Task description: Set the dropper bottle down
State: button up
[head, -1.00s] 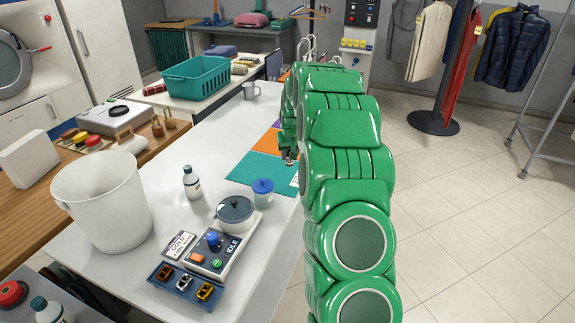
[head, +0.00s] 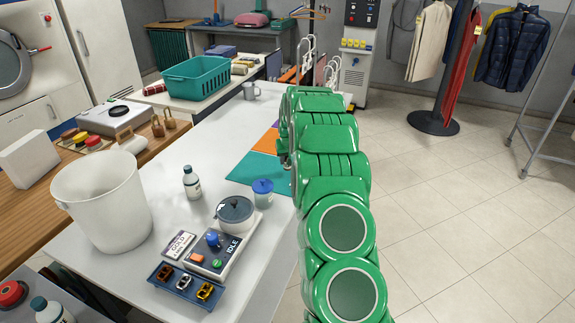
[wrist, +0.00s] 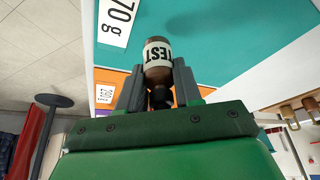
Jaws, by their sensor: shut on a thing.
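My gripper (wrist: 157,82) is shut on a small dropper bottle (wrist: 158,52) in the wrist view. The bottle is brown with a dark top and a white label reading TEST. Its dark top lies between the fingers and its body points away from my gripper. Behind it is a teal panel (wrist: 225,50) with a white "70 g" label. In the head view the teal panel (head: 258,172) lies on the white table (head: 215,143), beside an orange one (head: 267,142). My green arm hides the bottle there. I cannot tell whether the bottle touches the panel.
On the table stand a white bin (head: 103,205), a white bottle (head: 192,184), a blue-lidded jar (head: 262,192), a device marked IDLE (head: 220,254) and a grey mug (head: 250,91). A teal basket (head: 197,80) is farther back.

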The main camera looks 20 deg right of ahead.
jog(key=shift+f, duration=1.4)
jog(key=shift+f, duration=0.15)
jog(key=o, duration=1)
jog(key=shift+o, duration=0.2)
jog(key=d+v, duration=0.1)
jog(key=v, duration=1)
jog(key=s+a+r+g, duration=0.1)
jog(key=s+a+r, duration=0.3)
jog(key=s+a, duration=0.3)
jog(key=s+a+r+n+g+y, duration=0.1)
jog(key=s+a+r, duration=0.35)
jog(key=s, duration=0.35)
jog(key=s+a+r+g, duration=0.1)
jog(key=s+a+r, duration=0.35)
jog(key=s, duration=0.35)
jog(key=s+a+g, duration=0.1)
jog(key=s+a, duration=0.3)
jog(key=s, duration=1.4)
jog(key=s+a+r+n+g, duration=0.1)
jog(key=s+a, duration=0.3)
jog(key=s, duration=1.3)
jog(key=shift+s+g, duration=0.35)
jog(key=shift+g, duration=0.35)
